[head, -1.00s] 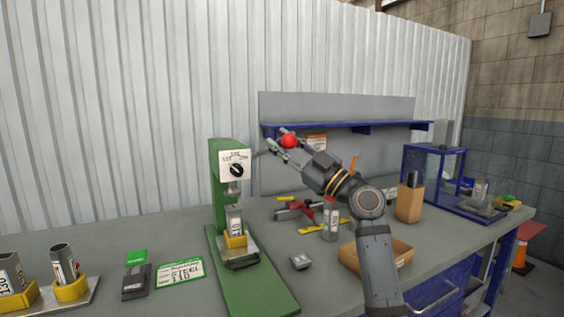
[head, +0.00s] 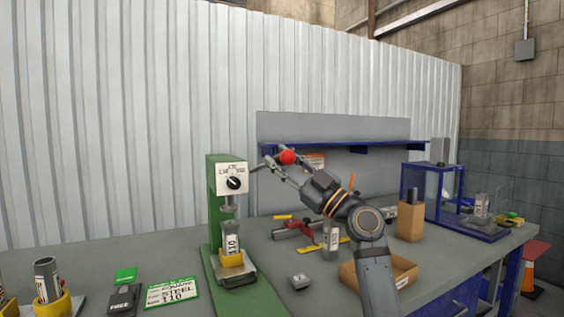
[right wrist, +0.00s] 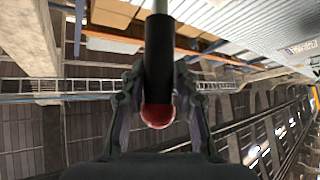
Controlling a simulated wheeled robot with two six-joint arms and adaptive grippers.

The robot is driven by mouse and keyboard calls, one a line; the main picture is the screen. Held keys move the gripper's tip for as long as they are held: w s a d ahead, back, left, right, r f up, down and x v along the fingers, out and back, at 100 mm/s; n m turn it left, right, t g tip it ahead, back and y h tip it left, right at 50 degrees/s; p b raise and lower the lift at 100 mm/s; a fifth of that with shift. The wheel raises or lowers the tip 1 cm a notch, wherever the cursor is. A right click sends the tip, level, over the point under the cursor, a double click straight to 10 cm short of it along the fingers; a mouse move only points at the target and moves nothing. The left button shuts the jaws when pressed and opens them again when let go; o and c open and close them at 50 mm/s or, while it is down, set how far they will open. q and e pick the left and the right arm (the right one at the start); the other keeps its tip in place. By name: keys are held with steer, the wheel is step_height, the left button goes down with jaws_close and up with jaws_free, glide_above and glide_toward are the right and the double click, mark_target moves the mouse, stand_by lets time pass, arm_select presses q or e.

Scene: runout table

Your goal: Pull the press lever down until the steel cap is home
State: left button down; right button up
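The green press (head: 213,190) stands on the bench with a dial plate on its head. Its lever ends in a red ball knob (head: 288,157). In the right wrist view the lever's black sleeve (right wrist: 159,50) runs down to the knob (right wrist: 158,115). My right gripper (head: 275,154) is at the knob end, one finger on each side of the lever. In the wrist view the fingers (right wrist: 159,72) look spread, with narrow gaps beside the sleeve. A steel cylinder marked 110 (head: 232,244) stands upright in a yellow holder (head: 232,258) under the ram. I cannot make out the cap's seating.
A green-and-white card reading STEEL 110 (head: 172,292) lies left of the press. Another cylinder in a yellow holder (head: 50,303) is farther left. A cardboard tray (head: 404,271), a standing cylinder (head: 330,242) and a blue-framed case (head: 430,185) are to the right.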

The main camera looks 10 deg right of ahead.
steer(key=o, duration=0.3)
steer(key=shift+s+d+f, duration=0.1)
steer(key=shift+d+f, duration=0.2)
steer(key=v, duration=1.1)
steer(key=shift+s, duration=0.2)
